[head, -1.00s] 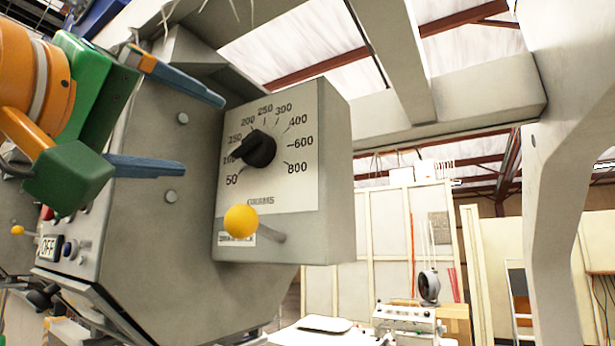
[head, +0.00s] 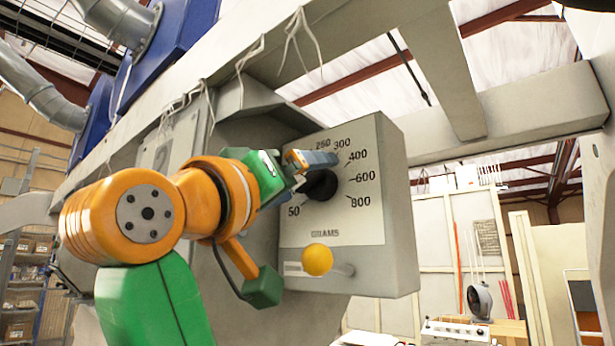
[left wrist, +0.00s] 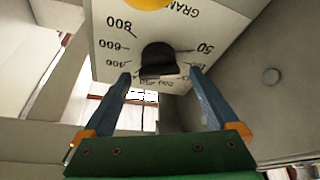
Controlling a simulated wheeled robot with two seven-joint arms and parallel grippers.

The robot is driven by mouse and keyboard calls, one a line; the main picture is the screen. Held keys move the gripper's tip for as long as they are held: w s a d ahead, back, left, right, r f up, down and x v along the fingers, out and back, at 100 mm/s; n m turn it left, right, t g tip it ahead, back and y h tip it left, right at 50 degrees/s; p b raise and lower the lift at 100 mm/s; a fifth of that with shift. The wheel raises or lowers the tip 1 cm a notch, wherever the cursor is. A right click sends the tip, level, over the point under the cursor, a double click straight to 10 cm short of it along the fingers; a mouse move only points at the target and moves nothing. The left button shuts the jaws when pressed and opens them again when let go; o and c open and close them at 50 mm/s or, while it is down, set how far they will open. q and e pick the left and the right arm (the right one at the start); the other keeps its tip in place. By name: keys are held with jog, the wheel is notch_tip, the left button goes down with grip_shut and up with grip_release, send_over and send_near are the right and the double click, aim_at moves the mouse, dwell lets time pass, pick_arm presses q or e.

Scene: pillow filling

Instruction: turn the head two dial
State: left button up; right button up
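The head two dial is a black knob (head: 322,184) on a white face marked in grams, on a grey box (head: 395,190). In the left wrist view the knob (left wrist: 158,58) shows upside down. The knob's pointer setting is hidden. My right gripper is not in view.
A yellow ball-ended lever (head: 317,260) sticks out below the dial, close to the left hand. A grey beam (head: 515,110) runs behind the box at upper right. A bench with a white device (head: 455,330) stands at the back right.

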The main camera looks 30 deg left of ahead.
pick_arm(q)
jog(key=c, duration=1.2)
jog(key=shift+d+n+g+y, duration=0.1)
jog(key=shift+n+g+y, duration=0.2)
jog(key=shift+n, duration=0.7)
jog(key=shift+c, duration=0.3)
jog(key=o, duration=1.4)
jog(key=shift+w, duration=0.15)
